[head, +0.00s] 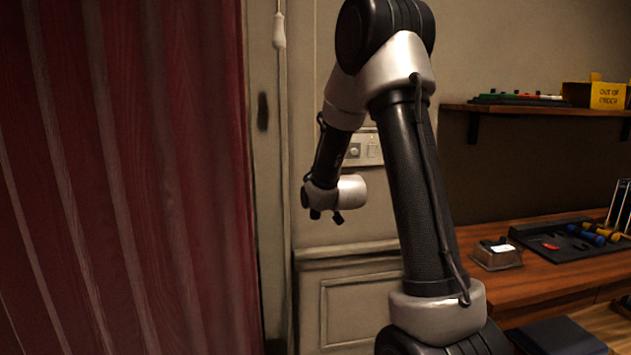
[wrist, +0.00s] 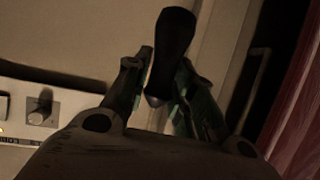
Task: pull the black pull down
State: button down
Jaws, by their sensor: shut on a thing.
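In the wrist view the black pull (wrist: 173,45), a dark rounded knob that narrows toward a paler tip, sits between the two fingers of my gripper (wrist: 164,75). The fingers are closed in on both sides of it, and my gripper is shut on it. In the head view my arm reaches toward the wall, and I cannot make out the fingers or the black pull there. A white pull (head: 279,31) hangs on a cord at the top, left of my arm.
A red curtain (head: 130,180) fills the left. A wall panel with a switch (head: 354,150) is behind my arm and shows in the wrist view as a knob plate (wrist: 42,108). A wooden desk (head: 540,275) with a black tray and a shelf (head: 545,109) stand at right.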

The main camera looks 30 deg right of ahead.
jog(key=shift+f, duration=1.05)
jog(key=c, duration=1.3)
grip_release()
jog(key=shift+r, duration=0.1)
jog(key=v, duration=1.2)
